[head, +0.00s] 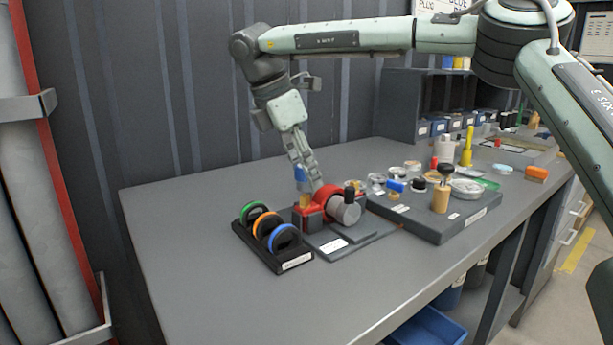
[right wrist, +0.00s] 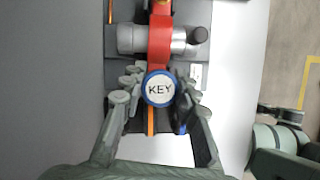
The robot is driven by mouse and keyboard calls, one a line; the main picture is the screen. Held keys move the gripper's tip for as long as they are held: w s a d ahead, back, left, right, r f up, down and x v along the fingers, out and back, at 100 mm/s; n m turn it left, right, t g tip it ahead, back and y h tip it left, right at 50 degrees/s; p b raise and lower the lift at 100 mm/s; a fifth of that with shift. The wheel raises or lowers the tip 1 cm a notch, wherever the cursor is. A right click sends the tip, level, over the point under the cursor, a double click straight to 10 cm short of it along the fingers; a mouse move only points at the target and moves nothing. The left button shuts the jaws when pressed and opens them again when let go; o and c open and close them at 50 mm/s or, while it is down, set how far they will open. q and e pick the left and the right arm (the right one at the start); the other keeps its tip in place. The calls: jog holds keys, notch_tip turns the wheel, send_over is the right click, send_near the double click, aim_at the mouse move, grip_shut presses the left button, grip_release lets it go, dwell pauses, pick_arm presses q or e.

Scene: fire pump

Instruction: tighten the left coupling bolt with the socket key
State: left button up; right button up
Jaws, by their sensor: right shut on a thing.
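The red pump (head: 328,198) with a grey cylinder (head: 345,211) stands on a dark base plate on the bench. My right gripper (head: 313,183) reaches down from above at the pump's left side. It is shut on the blue socket key (head: 300,176), which stands about upright. My left gripper is out of view.
A black rack (head: 283,262) with green, orange and blue rings stands in front of the pump at left. A dark grey tray (head: 425,226) with small parts and a wooden-handled tool (head: 441,192) is at right. The bench's left and front areas are clear.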

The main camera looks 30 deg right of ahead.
jog(key=shift+r, duration=0.9)
